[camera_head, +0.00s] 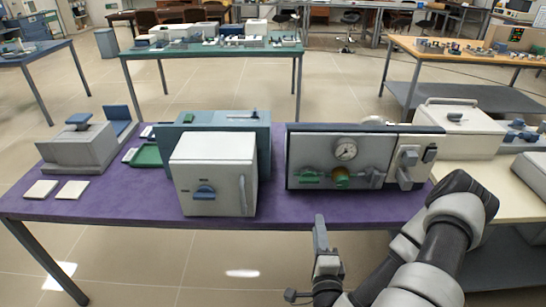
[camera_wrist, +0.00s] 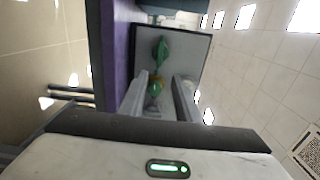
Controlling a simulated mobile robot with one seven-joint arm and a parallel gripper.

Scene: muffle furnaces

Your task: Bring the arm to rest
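My gripper (camera_head: 320,236) is in front of the purple table's front edge, below the grey furnace panel (camera_head: 362,158) with a dial, green parts and a yellow knob. In the wrist view my gripper's two fingers (camera_wrist: 162,98) stand apart with nothing held between them. Past the fingertips the same panel shows with a green handle (camera_wrist: 162,55) and the yellow-green knob (camera_wrist: 155,86), apart from the fingers. My arm reaches in from the lower right of the head view and is bent at the elbow.
The purple table (camera_head: 290,211) also bears a white furnace (camera_head: 212,175) with a closed door, a grey box-shaped device (camera_head: 78,148) and two pale tiles (camera_head: 56,190). A cream table with white equipment (camera_head: 460,128) adjoins at the right. Open floor lies in front.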

